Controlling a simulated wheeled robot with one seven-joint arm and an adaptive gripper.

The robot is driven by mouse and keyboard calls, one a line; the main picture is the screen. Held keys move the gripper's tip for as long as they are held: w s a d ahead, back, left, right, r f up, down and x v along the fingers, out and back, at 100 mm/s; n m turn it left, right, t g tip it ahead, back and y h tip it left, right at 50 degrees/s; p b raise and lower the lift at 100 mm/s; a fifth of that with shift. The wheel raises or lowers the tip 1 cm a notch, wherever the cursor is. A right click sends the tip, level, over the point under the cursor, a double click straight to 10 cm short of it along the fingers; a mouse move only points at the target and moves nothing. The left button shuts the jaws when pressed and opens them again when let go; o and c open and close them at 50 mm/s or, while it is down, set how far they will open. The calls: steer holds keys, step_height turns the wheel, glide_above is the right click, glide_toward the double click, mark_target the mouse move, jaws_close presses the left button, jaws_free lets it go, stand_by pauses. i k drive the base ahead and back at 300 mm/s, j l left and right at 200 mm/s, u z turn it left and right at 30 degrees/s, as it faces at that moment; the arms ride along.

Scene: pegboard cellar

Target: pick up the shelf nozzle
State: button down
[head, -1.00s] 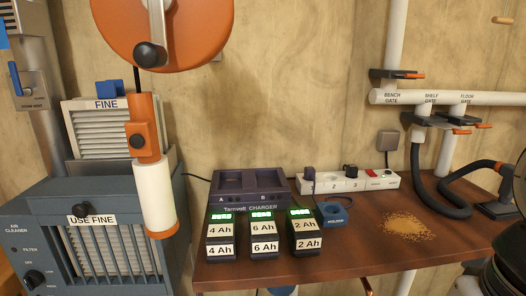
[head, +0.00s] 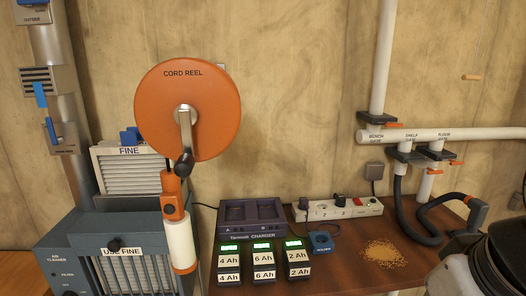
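A black ribbed hose (head: 402,207) hangs from the shelf gate (head: 406,154) on the white pipe. It curves along the right of the bench and rises to an orange collar (head: 467,198) with a dark nozzle piece (head: 478,212) beyond it. I take this end piece for the shelf nozzle; its lower part is partly hidden by my arm at the lower right. My gripper's fingers do not show; only black and white parts of my arm do.
The brown bench (head: 345,272) carries a charger (head: 251,219), several labelled batteries, a power strip (head: 338,209), a blue holder (head: 321,242) and a sawdust pile (head: 384,254). An orange cord reel (head: 215,105) and blue air cleaner (head: 75,247) are at left.

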mark_target(479, 209)
steer(key=z, duration=0.95)
steer(key=i+u, duration=0.1)
steer(key=u, duration=0.45)
steer(key=i+l+u, duration=0.65)
steer(key=l, duration=0.2)
steer(key=i+l, duration=0.15)
steer(key=l, duration=0.2)
steer(key=i+l, duration=0.1)
steer(key=l, duration=0.25)
steer(key=u, duration=0.05)
